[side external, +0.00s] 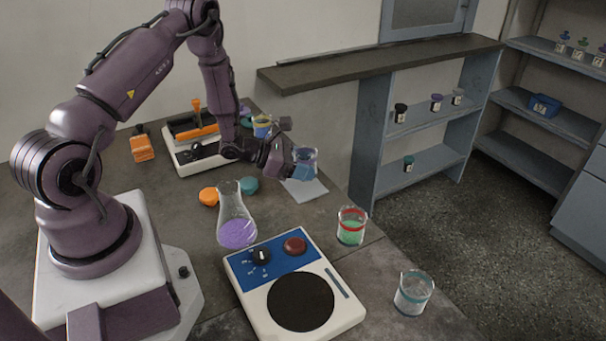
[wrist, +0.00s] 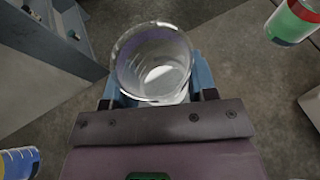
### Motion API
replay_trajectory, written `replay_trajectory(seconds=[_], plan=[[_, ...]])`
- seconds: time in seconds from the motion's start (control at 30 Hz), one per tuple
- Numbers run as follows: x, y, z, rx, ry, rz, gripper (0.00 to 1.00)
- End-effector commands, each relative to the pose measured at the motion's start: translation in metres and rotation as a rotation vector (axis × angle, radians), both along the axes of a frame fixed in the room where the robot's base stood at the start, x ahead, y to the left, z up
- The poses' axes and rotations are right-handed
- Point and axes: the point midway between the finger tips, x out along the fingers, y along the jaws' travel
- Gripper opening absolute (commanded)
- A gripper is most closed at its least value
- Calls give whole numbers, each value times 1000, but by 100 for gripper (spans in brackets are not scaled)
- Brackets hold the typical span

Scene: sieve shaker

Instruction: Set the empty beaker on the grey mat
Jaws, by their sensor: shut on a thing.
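My gripper (side external: 298,168) is shut on a clear glass beaker (side external: 307,154) with a bluish-purple band. In the wrist view the beaker (wrist: 152,62) stands between the blue fingers, and I see no contents in it. The light grey mat (side external: 308,191) lies on the bench below the gripper in the side view, partly hidden by it. The beaker appears upright and above the mat; the exact gap is hard to tell. A pale patch shows through its bottom in the wrist view.
A red-banded beaker with green contents (side external: 351,227) and a teal-banded beaker (side external: 413,293) stand near the bench edge. A flask with purple contents (side external: 236,226), a shaker base (side external: 262,311) and a yellow-banded beaker (side external: 262,127) are also nearby.

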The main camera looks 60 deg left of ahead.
Motion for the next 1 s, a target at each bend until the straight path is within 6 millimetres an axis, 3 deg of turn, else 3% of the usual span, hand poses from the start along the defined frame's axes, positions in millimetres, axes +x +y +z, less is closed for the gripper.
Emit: replay_trajectory(seconds=[0.1, 0.2, 0.6, 0.63, 0.73, 1.0], plan=[[-1, 0, -20, -1, 4, 0, 27], [0, 0, -28, 0, 1, 0, 27], [0, 0, -32, -1, 0, 0, 27], [0, 0, -32, 0, 0, 0, 57], [0, 0, -32, 0, 0, -1, 78], [0, 0, -31, 0, 0, -1, 78]])
